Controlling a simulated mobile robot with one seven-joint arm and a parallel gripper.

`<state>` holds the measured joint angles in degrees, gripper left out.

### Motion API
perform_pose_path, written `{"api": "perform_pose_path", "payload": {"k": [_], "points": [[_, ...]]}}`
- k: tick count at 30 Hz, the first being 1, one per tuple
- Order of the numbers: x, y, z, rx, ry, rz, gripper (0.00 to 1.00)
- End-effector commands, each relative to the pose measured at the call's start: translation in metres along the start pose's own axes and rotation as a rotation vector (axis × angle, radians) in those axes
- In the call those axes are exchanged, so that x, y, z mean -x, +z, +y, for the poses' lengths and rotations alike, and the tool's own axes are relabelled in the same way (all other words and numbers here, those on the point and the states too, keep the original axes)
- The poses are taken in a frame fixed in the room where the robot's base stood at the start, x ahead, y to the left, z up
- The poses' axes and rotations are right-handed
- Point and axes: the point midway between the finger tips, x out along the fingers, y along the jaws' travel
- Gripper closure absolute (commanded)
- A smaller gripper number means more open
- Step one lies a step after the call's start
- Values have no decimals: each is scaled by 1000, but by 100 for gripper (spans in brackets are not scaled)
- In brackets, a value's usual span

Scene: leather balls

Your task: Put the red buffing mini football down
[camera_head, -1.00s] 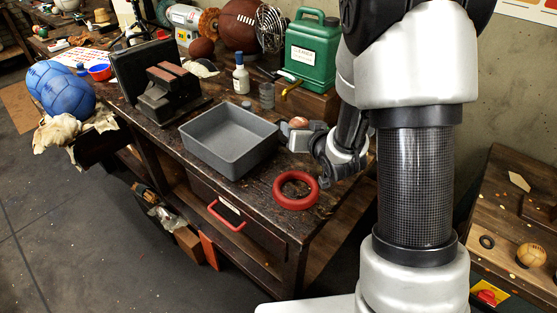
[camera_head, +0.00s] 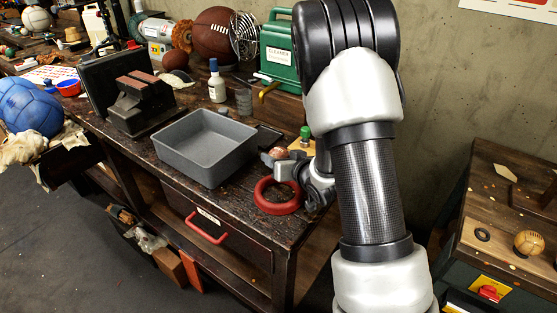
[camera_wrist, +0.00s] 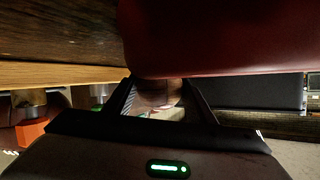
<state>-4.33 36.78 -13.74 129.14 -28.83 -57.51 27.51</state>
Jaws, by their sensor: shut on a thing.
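The red buffing mini football (camera_head: 280,153) is a small reddish-brown ball, partly hidden by my gripper (camera_head: 279,162). In the wrist view the ball (camera_wrist: 158,94) shows between the two dark fingers, and my gripper (camera_wrist: 160,98) is shut on it. In the head view the ball appears just behind the red ring (camera_head: 277,206), near the right end of the workbench (camera_head: 240,215). A large red surface fills the top right of the wrist view, very close to the camera, probably the ring. I cannot tell whether the ball touches the bench.
A grey open tray (camera_head: 204,170) stands just left of my gripper. A green-capped item (camera_head: 305,133) stands behind it, near the green cleaner can (camera_head: 281,58). A white bottle (camera_head: 217,84) and a black vise-like block (camera_head: 140,104) are farther left.

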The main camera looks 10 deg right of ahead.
Motion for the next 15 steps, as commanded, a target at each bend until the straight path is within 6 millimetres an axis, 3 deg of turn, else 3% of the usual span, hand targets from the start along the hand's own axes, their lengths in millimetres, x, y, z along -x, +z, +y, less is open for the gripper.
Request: {"api": "perform_pose_path", "payload": {"k": [11,12,15], "points": [[-3,4,1,0,0,4,69],[-2,5,1,0,0,3,48],[-2,4,1,0,0,3,42]]}}
